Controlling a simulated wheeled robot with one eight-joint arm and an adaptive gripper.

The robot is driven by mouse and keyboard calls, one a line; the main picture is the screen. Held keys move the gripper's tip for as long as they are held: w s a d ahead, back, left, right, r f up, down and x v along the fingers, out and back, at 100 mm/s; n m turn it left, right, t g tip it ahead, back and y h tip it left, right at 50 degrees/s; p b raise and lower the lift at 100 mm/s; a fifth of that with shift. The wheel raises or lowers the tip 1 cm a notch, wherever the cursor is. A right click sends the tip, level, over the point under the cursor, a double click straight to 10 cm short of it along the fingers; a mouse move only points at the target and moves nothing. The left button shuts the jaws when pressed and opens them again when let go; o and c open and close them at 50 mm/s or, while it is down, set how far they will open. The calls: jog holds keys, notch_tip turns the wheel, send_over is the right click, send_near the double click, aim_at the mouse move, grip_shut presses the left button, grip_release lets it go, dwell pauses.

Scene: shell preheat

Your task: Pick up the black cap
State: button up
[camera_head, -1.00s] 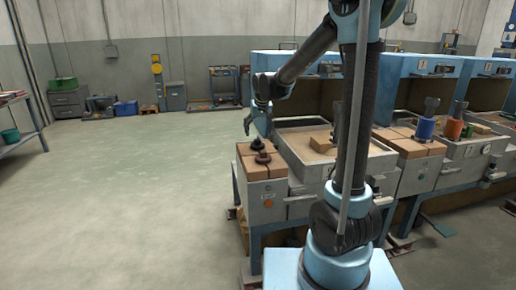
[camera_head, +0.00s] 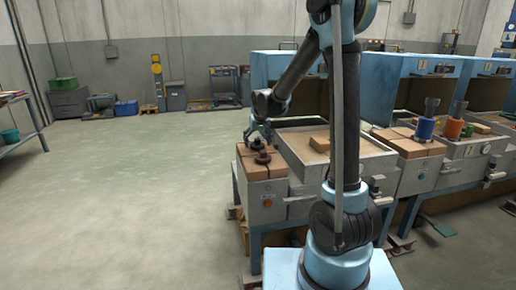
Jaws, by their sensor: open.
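The black cap (camera_head: 257,145) is small and dark and stands on the brick top at the left end of the nearest workstation. A dark brown cap (camera_head: 262,159) stands just in front of it. My gripper (camera_head: 257,138) is open and points down right over the black cap, with its fingers at about the height of the cap's top. The fingers partly overlap the cap in the picture, and I cannot tell whether they touch it.
The bricks (camera_head: 262,172) under the caps form the workstation's left end. To the right is a sand-filled tray (camera_head: 349,161) with a tan block (camera_head: 319,145) in it. Blue hoods (camera_head: 425,75) stand behind. The floor to the left is clear.

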jog(key=c, duration=1.1)
jog(key=shift+o, duration=0.2)
